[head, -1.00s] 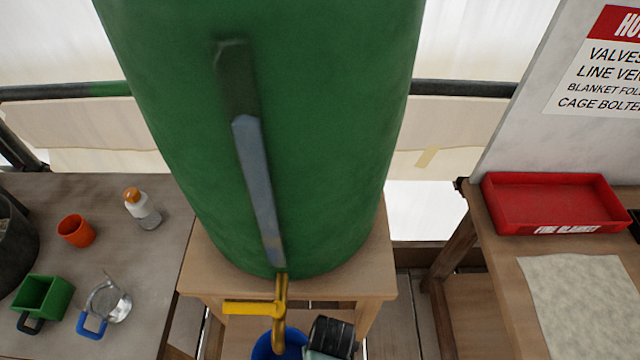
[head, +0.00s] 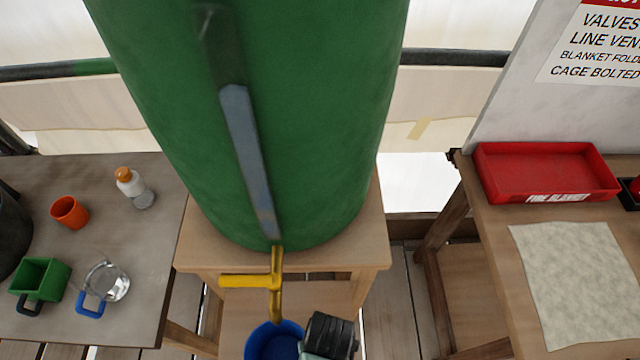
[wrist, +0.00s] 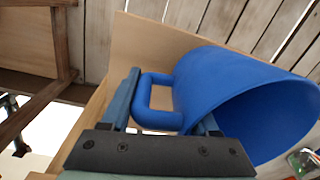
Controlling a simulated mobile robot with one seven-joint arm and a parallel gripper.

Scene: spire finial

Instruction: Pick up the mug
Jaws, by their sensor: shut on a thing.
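The blue mug (head: 272,343) is at the bottom of the head view, just below the yellow tap (head: 277,285). In the wrist view the mug (wrist: 225,85) lies tilted across the picture, its open mouth toward the lower right. My gripper (wrist: 166,100) has its fingers on either side of the mug's looped handle (wrist: 148,80) and is shut on it. In the head view the black body of my gripper (head: 328,338) is right of the mug; its fingers are hidden there. The mug's inside bottom cannot be made out in the wrist view.
A large green tank (head: 270,120) stands on a wooden stand (head: 360,245) behind the tap. The left table (head: 150,240) holds an orange cup (head: 69,212), a bottle (head: 134,188), a green square cup (head: 40,282) and a clear cup (head: 108,282). A red tray (head: 545,170) sits at right.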

